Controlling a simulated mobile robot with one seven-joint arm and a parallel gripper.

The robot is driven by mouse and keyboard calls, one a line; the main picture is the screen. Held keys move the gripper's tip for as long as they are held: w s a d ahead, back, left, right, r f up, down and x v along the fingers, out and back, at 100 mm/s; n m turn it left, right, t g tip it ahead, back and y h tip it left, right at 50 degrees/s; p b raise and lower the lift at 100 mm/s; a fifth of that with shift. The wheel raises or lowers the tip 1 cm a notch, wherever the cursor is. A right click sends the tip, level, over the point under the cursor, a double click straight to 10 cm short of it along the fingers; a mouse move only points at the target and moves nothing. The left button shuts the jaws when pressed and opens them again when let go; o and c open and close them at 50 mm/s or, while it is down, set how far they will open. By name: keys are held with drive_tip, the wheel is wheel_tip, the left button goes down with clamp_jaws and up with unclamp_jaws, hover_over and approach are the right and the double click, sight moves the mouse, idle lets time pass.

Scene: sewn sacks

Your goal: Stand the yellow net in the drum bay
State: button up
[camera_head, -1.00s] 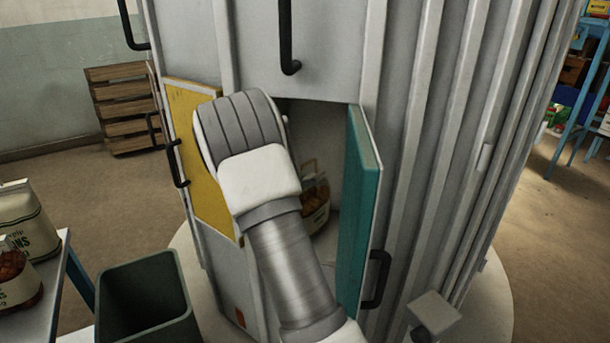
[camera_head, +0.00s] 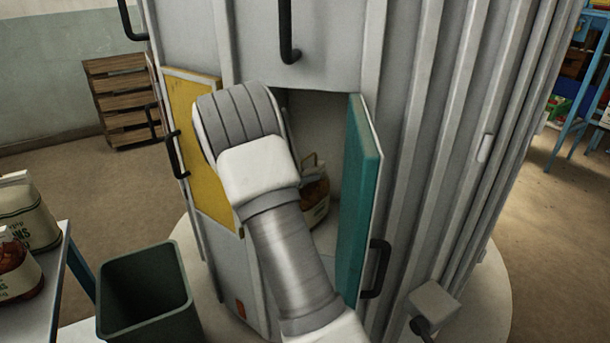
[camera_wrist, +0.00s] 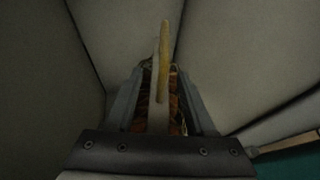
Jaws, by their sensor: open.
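The net (camera_head: 314,191), a bag with a looped handle, a pale label band and orange-brown contents, stands inside the open bay (camera_head: 325,130) of the grey drum. My arm hides its left part in the head view. In the wrist view its pale yellowish handle (camera_wrist: 164,62) rises between the fingers, and orange-brown mesh (camera_wrist: 173,112) shows below it. My gripper (camera_wrist: 160,75) is inside the bay, open, with one finger on each side of the bag's top. I cannot tell whether a finger touches it. The head view hides the fingers behind my wrist.
A teal door (camera_head: 361,200) stands open right of the bay, close to my arm. A yellow door (camera_head: 197,165) is on the left. A dark green bin (camera_head: 148,290) and a table (camera_head: 58,262) with sacks stand lower left. Pale bay walls (camera_wrist: 240,60) enclose my gripper.

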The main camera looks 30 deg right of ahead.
drive_tip(key=p+v, duration=0.2)
drive_tip(key=v, duration=0.9)
drive_tip(key=s+a+r+m+g+y, duration=0.1)
drive_tip(key=s+a+r+m+y, duration=0.1)
drive_tip(key=s+r+m, duration=0.35)
drive_tip(key=s+a+r+m+g+y, duration=0.1)
drive_tip(key=s+a+r+m+y, duration=0.15)
drive_tip(key=s+m, duration=0.55)
drive_tip(key=s+a+r+m+t+y, duration=0.2)
drive_tip(key=s+a+m+y, duration=0.6)
drive_tip(key=s+a, duration=0.6)
drive_tip(key=s+r, duration=0.1)
drive_tip(key=s, duration=0.2)
drive_tip(key=shift+a+r+m+t, duration=0.15)
drive_tip(key=shift+r+m+t, duration=0.2)
drive_tip(key=shift+t, duration=0.05)
drive_tip(key=shift+s, duration=0.1)
